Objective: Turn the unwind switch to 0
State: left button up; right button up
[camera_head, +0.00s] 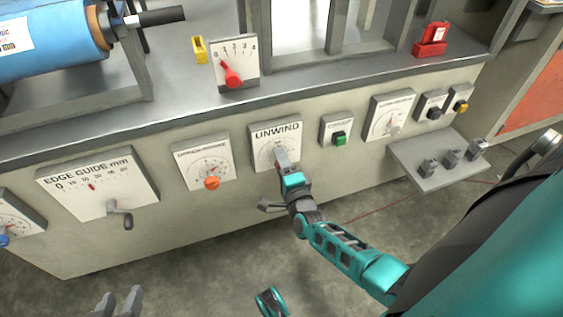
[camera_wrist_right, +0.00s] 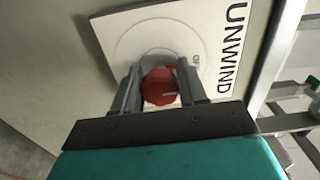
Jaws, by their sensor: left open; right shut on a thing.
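The UNWIND panel (camera_head: 264,135) is a white plate on the machine's front, in the middle of the head view. A small mark shows on the dial near the knob, too small to read surely. My right gripper (camera_head: 281,160) is shut on this knob, one finger on each side (camera_wrist_right: 158,85), and hides most of it in the head view. My left gripper (camera_head: 120,298) is open and empty at the bottom left, away from the panels.
An orange-knob panel (camera_head: 204,165) is left of UNWIND, and a green-button panel (camera_head: 337,132) is right. Farther left is the EDGE GUIDE panel (camera_head: 85,185) with a crank. A small shelf (camera_head: 425,182) juts out at right. Open floor lies below.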

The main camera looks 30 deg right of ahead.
jog(key=shift+a+r, duration=0.1)
jog(key=o, duration=1)
pick_arm(q)
jog(key=shift+s, duration=0.1)
pick_arm(e)
jog(key=shift+s, duration=0.1)
